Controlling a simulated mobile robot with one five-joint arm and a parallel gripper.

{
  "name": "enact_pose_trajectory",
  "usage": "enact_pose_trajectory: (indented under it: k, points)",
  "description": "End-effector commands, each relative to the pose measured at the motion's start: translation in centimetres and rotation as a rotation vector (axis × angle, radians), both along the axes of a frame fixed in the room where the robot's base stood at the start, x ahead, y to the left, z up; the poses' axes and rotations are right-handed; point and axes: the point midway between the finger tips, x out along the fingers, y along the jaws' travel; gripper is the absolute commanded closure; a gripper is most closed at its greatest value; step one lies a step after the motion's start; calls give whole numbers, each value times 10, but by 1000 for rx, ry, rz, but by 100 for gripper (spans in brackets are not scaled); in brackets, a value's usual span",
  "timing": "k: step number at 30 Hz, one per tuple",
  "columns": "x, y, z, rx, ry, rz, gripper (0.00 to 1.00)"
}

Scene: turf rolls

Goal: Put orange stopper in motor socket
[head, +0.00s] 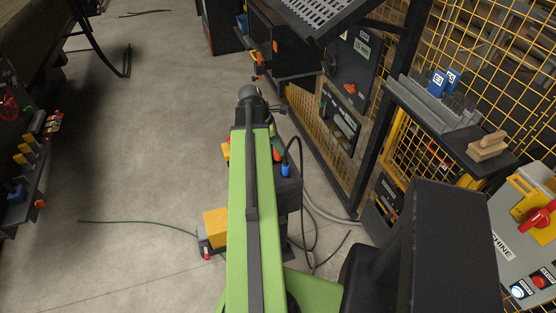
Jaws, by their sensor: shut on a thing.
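My green arm reaches forward through the middle of the head view. My gripper (258,78) is at its far end, small and partly hidden by the wrist. It is shut on a small orange piece, seemingly the orange stopper (257,57), which shows just beyond the wrist in front of a dark cabinet. The motor socket cannot be told for certain. A dark panel (352,62) with pale labels and an orange piece (350,88) stands right of the gripper, with a second labelled panel (340,120) below it.
Yellow mesh fencing (480,50) and a shelf with a grey rack (435,105) and wooden block (487,147) stand right. A machine control box (530,230) is at lower right. Cables (315,225) lie near my arm.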

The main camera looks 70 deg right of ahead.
Motion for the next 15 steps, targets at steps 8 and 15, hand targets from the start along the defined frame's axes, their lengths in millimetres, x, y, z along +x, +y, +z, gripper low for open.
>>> enact_pose_trajectory:
  k: [8,15]
  points:
    - [2,0,-18,0,0,0,100]
    - [2,0,-43,0,0,1,100]
